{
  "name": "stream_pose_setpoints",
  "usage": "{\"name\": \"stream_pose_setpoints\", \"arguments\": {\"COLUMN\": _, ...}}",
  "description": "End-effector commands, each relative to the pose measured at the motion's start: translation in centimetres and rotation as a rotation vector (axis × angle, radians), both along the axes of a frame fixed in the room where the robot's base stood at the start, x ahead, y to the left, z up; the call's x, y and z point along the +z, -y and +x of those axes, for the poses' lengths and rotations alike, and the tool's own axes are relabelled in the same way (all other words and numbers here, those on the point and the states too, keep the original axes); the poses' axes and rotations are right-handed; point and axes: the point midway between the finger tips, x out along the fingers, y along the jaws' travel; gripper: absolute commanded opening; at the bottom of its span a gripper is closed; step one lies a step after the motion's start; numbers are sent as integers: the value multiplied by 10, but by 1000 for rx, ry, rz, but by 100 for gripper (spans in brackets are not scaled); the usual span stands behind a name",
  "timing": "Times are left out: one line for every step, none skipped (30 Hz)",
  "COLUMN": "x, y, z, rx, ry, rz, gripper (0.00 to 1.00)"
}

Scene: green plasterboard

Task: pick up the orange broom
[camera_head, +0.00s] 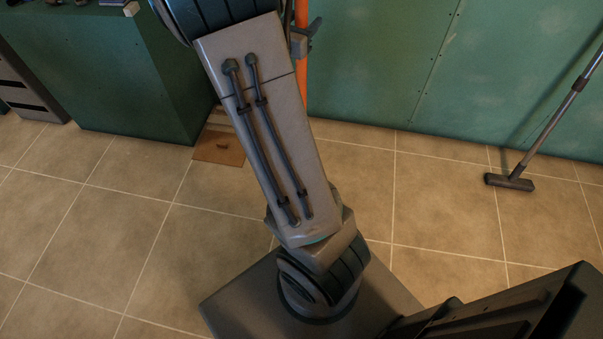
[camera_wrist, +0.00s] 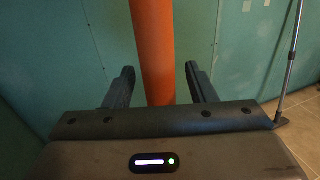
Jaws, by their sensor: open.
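An upright orange pole, which I take for the orange broom's handle (camera_wrist: 152,45), stands between the two fingers of my gripper (camera_wrist: 161,84) in the wrist view. The gripper is open, with a gap on each side of the pole. In the head view a strip of the orange handle (camera_head: 302,75) shows beside my arm, in front of the green wall. My arm hides the rest of it, and its lower end is not visible. My gripper (camera_head: 308,35) shows only partly there, beside the handle.
A grey-handled broom or mop (camera_head: 550,125) leans at the right, its head on the tiles; it also shows in the wrist view (camera_wrist: 291,60). Green plasterboard (camera_head: 390,70) stands behind. A green cabinet (camera_head: 130,90) is at the left, with a brown flat piece (camera_head: 220,148) beside it.

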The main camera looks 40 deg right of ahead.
Motion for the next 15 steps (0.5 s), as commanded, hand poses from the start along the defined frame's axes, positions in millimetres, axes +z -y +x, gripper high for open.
{"name": "stream_pose_setpoints", "arguments": {"x": 0, "y": 0, "z": 0, "rx": 0, "ry": 0, "rz": 0, "gripper": 51}}
{"name": "stream_pose_setpoints", "arguments": {"x": 0, "y": 0, "z": 0, "rx": 0, "ry": 0, "rz": 0, "gripper": 45}}
{"name": "stream_pose_setpoints", "arguments": {"x": 0, "y": 0, "z": 0, "rx": 0, "ry": 0, "rz": 0, "gripper": 34}}
{"name": "stream_pose_setpoints", "arguments": {"x": 0, "y": 0, "z": 0, "rx": 0, "ry": 0, "rz": 0, "gripper": 26}}
{"name": "stream_pose_setpoints", "arguments": {"x": 0, "y": 0, "z": 0, "rx": 0, "ry": 0, "rz": 0, "gripper": 17}}
{"name": "stream_pose_setpoints", "arguments": {"x": 0, "y": 0, "z": 0, "rx": 0, "ry": 0, "rz": 0, "gripper": 6}}
{"name": "stream_pose_setpoints", "arguments": {"x": 0, "y": 0, "z": 0, "rx": 0, "ry": 0, "rz": 0, "gripper": 0}}
{"name": "stream_pose_setpoints", "arguments": {"x": 0, "y": 0, "z": 0, "rx": 0, "ry": 0, "rz": 0, "gripper": 0}}
{"name": "stream_pose_setpoints", "arguments": {"x": 2, "y": 0, "z": 0, "rx": 0, "ry": 3, "rz": -3, "gripper": 0}}
{"name": "stream_pose_setpoints", "arguments": {"x": 2, "y": 0, "z": 0, "rx": 0, "ry": 3, "rz": -3, "gripper": 0}}
{"name": "stream_pose_setpoints", "arguments": {"x": 2, "y": 0, "z": 0, "rx": 0, "ry": 3, "rz": -3, "gripper": 0}}
{"name": "stream_pose_setpoints", "arguments": {"x": 2, "y": 0, "z": 0, "rx": 0, "ry": 3, "rz": -3, "gripper": 0}}
{"name": "stream_pose_setpoints", "arguments": {"x": 2, "y": 0, "z": 0, "rx": 0, "ry": 3, "rz": -3, "gripper": 0}}
{"name": "stream_pose_setpoints", "arguments": {"x": 2, "y": 0, "z": 0, "rx": 0, "ry": 3, "rz": -3, "gripper": 0}}
{"name": "stream_pose_setpoints", "arguments": {"x": 2, "y": 0, "z": 0, "rx": 0, "ry": 3, "rz": -3, "gripper": 0}}
